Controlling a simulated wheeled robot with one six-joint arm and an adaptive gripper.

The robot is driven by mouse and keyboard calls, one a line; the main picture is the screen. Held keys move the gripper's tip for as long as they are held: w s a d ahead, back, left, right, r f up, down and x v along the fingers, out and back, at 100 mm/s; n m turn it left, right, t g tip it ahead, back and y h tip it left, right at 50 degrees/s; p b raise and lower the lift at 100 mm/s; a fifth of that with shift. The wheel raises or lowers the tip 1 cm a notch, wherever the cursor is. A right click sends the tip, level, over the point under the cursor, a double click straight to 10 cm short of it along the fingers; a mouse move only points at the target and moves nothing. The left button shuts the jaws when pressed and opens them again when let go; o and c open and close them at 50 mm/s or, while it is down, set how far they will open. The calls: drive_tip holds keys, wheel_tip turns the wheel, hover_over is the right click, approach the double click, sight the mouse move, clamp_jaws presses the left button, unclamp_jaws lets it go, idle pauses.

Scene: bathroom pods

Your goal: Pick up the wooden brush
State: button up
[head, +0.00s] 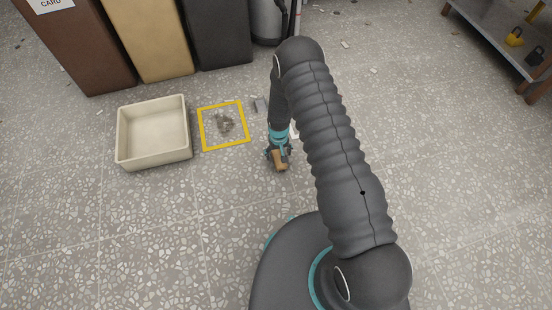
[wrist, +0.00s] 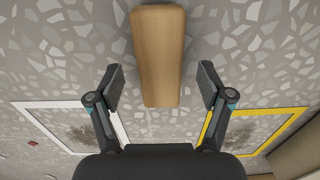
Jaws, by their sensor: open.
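The wooden brush shows in the wrist view as a light brown rounded block (wrist: 158,55), lying on the speckled floor. Its near end lies between my gripper's two fingertips (wrist: 160,88), with a gap on each side. In the head view the brush (head: 279,161) is a small tan patch at the end of my arm, partly covered by my gripper (head: 277,152). My gripper is open and does not touch the brush in the wrist view. The underside of the brush is hidden.
A yellow floor frame (head: 247,121) surrounds a dark stain and debris (head: 224,122). A cream tray (head: 153,158) stands left of it. A white frame (wrist: 40,104) and another dark stain show in the wrist view. Tall bins (head: 147,40) stand behind; a shelf (head: 487,35) stands far right.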

sight(278, 156)
drive_tip(key=shift+f, duration=2)
drive_tip(key=c, duration=1.4)
drive_tip(key=shift+o, duration=0.2)
drive_tip(key=shift+r, duration=0.1)
drive_tip(key=shift+r, duration=0.5)
drive_tip(key=r, duration=0.2)
drive_tip(key=d+r, duration=0.1)
drive_tip(key=shift+s+r, duration=0.15)
drive_tip(key=shift+r, duration=0.25)
drive_tip(key=s+d+r, duration=0.3)
drive_tip(key=d+r, duration=0.3)
drive_tip(key=d, duration=0.4)
drive_tip(key=shift+s, duration=0.2)
